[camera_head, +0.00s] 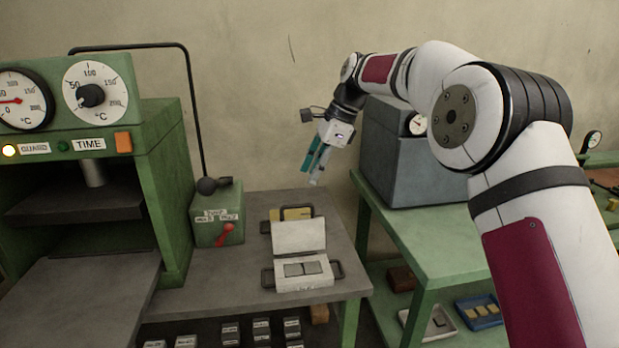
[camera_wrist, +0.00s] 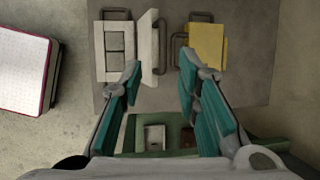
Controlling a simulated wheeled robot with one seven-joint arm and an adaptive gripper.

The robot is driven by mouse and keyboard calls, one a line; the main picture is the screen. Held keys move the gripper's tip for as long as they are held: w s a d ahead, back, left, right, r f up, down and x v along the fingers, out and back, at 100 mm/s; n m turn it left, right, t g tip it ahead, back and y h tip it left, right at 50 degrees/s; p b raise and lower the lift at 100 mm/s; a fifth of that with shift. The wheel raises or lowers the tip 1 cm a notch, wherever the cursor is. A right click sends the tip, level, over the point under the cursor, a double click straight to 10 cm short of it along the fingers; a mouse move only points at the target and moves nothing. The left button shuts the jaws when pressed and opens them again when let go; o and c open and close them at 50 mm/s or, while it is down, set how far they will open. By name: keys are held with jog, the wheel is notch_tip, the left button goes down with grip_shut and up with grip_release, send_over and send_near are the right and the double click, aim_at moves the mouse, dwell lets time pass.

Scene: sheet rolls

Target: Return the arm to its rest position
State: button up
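My gripper (camera_head: 318,160) hangs in the air above the back of the grey-topped bench, up and to the right of the open mould. In the wrist view its teal fingers (camera_wrist: 160,68) are spread wide with nothing between them. The pale mould (camera_head: 304,283) lies on the bench with its lid (camera_head: 298,236) hinged up; two grey squares show in its base. It also shows in the wrist view (camera_wrist: 101,48), beyond the fingertips. My arm reaches in from the right, bent at the elbow.
The green press (camera_head: 165,190) with dials stands left. A small green box with a red lever (camera_head: 227,235) stands beside it. A yellow plate (camera_head: 290,213) lies behind the lid. A blue-grey cabinet (camera_head: 393,160) stands on a green table under my arm. Trays sit on the lower shelf.

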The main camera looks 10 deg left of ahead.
jog(key=s+d+r+n+t+h+p, duration=0.1)
jog(key=s+d+r+n+p, duration=0.15)
jog(key=s+d+r, duration=0.4)
jog(key=s+d+r+n+t+h+p, duration=0.1)
jog(key=s+d+r+n, duration=0.25)
jog(key=s, duration=0.55)
jog(key=s+d+r+n+t+h+p, duration=0.1)
jog(key=s+d+r+n, duration=0.1)
jog(key=s+d+r, duration=0.35)
jog(key=s+d+f+n+p, duration=0.1)
jog(key=s+d+f+n, duration=0.1)
jog(key=s, duration=0.7)
jog(key=s+d+f+n+h+p, duration=0.1)
jog(key=s+d+f+n, duration=0.1)
jog(key=s+d, duration=0.3)
jog(key=s+d+f+n+t+p, duration=0.1)
jog(key=s+d+f+n, duration=0.1)
jog(key=s, duration=1.1)
jog(key=shift+d+f+h+p, duration=0.35)
jog(key=shift+d+f, duration=0.3)
jog(key=shift+d, duration=0.25)
